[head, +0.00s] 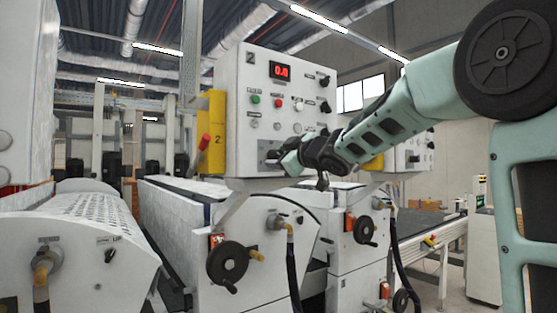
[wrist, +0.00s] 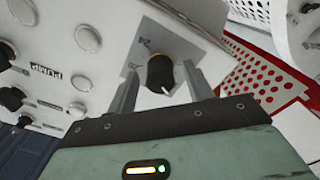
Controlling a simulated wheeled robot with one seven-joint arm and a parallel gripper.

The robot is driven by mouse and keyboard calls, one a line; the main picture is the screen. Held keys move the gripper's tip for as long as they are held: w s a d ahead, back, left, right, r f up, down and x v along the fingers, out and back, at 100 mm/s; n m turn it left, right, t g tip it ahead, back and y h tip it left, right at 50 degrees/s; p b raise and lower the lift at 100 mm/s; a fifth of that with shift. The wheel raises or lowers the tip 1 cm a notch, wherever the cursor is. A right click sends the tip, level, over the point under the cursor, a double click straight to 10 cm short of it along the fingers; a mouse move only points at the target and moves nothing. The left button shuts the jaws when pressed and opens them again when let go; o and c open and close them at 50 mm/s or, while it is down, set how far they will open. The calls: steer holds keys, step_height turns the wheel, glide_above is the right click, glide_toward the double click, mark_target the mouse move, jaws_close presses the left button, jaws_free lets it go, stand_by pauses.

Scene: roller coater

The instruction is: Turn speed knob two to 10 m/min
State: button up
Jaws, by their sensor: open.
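Control panel 2 (head: 237,110) is a white box whose red display (head: 280,71) reads what looks like 0.0. A black knob (wrist: 160,75) with a pale pointer line and a yellowish ring sits on a grey plate (wrist: 180,41) in the wrist view. The plate's edge shows at the panel's lower part in the head view (head: 266,146), where my gripper hides the knob. My gripper (head: 283,158) is open, with one finger on each side of the knob in the wrist view. I cannot tell whether the fingers touch it.
Other knobs and buttons sit higher on the panel, including a green button (head: 255,99) and a red button (head: 278,103). A yellow box (head: 211,130) with a red handle stands left of the panel. A handwheel (head: 227,263) is below. A second panel (head: 410,150) stands behind my arm.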

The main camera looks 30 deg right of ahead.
steer(key=shift+w, duration=0.55)
steer(key=c, duration=1)
steer(key=shift+o, duration=0.2)
steer(key=n+b, duration=0.1)
steer(key=n, duration=0.1)
steer(key=shift+f+n+b, duration=0.1)
steer(key=shift+n+b, duration=0.25)
steer(key=shift+n, duration=0.05)
steer(key=shift+n+b, duration=0.65)
steer(key=shift+n, duration=0.85)
